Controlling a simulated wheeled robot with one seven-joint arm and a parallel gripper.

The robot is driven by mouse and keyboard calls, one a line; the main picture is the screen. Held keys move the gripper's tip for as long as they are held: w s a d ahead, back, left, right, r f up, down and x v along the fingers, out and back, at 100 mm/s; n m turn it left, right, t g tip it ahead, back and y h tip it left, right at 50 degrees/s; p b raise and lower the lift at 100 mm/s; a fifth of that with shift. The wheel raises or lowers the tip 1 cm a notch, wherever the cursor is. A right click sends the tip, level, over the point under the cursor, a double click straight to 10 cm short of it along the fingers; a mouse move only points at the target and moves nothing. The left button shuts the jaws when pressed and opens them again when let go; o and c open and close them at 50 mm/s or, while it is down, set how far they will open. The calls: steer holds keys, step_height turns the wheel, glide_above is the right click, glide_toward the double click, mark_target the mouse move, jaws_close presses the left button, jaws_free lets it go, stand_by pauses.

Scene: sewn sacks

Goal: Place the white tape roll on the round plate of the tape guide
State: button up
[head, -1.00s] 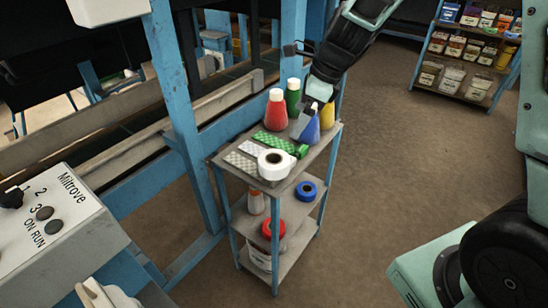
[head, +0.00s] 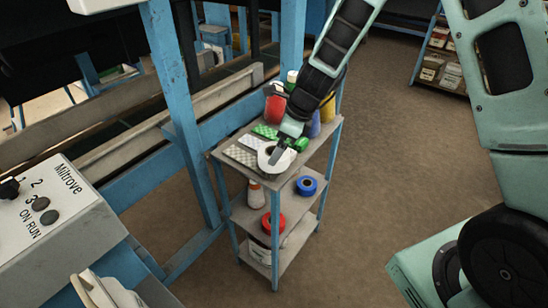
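The white tape roll (head: 265,158) lies on the top shelf of a small grey and blue rack, near its front edge. My gripper (head: 277,152) points down at the roll, with its fingertips over or at its right side. The arm and fingers cover part of the roll, and I cannot tell whether the fingers touch it or how far apart they are. A pale part with a rounded end (head: 103,292) at the bottom left may belong to the tape guide; it is cut off by the picture edge, and I cannot make out a round plate.
On the top shelf (head: 250,177), a green roll (head: 300,143), checkered strips (head: 241,154) and several bottles stand close around the gripper. Below are a blue roll (head: 306,185) and a red roll (head: 274,223). A Miltrove control box (head: 60,205) stands left.

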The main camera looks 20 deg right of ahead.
steer(key=x, duration=0.4)
steer(key=shift+s, duration=0.15)
steer(key=c, duration=1)
steer(key=shift+c, duration=0.2)
